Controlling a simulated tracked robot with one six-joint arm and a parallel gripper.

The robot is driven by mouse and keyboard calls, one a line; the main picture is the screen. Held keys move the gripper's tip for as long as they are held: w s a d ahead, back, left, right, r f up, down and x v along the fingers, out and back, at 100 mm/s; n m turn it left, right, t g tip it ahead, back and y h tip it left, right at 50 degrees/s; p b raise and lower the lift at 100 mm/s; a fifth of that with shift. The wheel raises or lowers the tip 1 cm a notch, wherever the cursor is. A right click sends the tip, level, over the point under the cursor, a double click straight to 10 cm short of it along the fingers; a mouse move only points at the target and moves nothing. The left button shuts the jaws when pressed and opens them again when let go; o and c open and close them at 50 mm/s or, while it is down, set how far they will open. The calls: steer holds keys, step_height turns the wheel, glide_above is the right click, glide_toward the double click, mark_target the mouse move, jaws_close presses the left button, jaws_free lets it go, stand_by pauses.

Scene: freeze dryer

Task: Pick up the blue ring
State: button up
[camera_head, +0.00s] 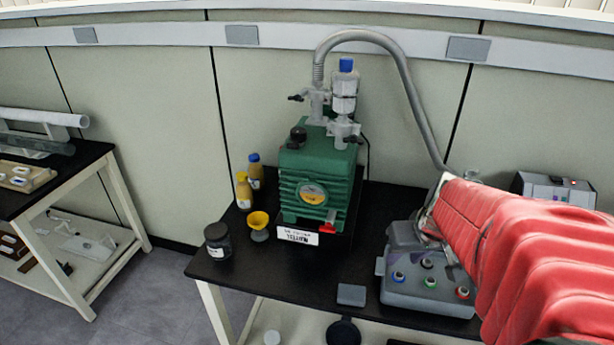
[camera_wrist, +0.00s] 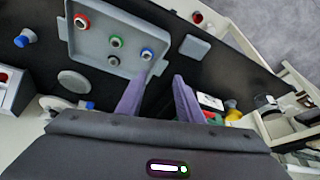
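The blue ring (camera_head: 398,277) sits around a pale peg-like piece at the left front of a grey tray (camera_head: 400,295) on the black bench. In the wrist view the blue ring (camera_wrist: 147,54) is at the tray's lower right corner, just beyond the left fingertip. My gripper (camera_wrist: 166,72) has two purple fingers with a gap between them and nothing in it. The ring is not between the fingers; I cannot tell the height gap. In the head view my red-sleeved arm hides part of the tray and most of the gripper.
A red ring (camera_wrist: 82,21) and two green rings (camera_wrist: 116,42) share the tray. A green pump (camera_head: 318,180) stands left of it, with a yellow funnel (camera_head: 259,222) and dark jar (camera_head: 218,240). A small grey block (camera_head: 351,295) lies left of the tray.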

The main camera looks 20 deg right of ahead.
steer(key=d, duration=0.1)
steer(key=d+f, duration=0.1)
steer(key=d, duration=0.1)
steer(key=shift+s+d+f, duration=0.15)
steer(key=shift+s, duration=0.25)
glide_above(400, 277)
steer(key=s, duration=0.2)
steer(key=shift+s+a+f, duration=0.1)
steer(key=shift+a+f, duration=0.05)
steer(key=shift+f, duration=1.2)
steer(key=shift+w+a+f, duration=0.1)
steer(key=shift+a+f, duration=0.05)
steer(key=shift+f, duration=1.15)
steer(key=shift+s+a+f, duration=0.1)
steer(key=shift+a+f, duration=0.05)
steer(key=shift+f, duration=1.2)
steer(key=shift+f, duration=0.1)
steer(key=shift+x, duration=2.5)
steer(key=shift+s, duration=0.15)
